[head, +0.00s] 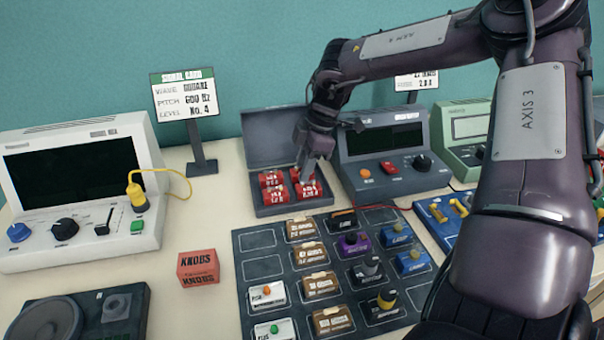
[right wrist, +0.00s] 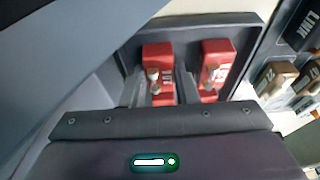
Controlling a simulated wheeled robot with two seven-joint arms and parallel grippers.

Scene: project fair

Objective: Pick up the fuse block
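Several red fuse blocks sit in an open grey case (head: 262,212) at the back middle of the table, its lid raised behind them. My right gripper (head: 309,170) points down into the case, over the back right red fuse block (head: 304,170). In the right wrist view its two fingers (right wrist: 162,85) stand apart, one on each side of a red fuse block (right wrist: 158,58). Whether they press on it or are just clear of it cannot be made out. A second red block (right wrist: 217,60) stands to the right there. My left gripper is not in view.
A dark tray (head: 262,240) of labelled modules lies in front of the case. A KNOBS box (head: 198,267) stands to its left. A white console (head: 80,185) is at the left, a grey one (head: 384,150) right of the case. Bare table shows left of the case.

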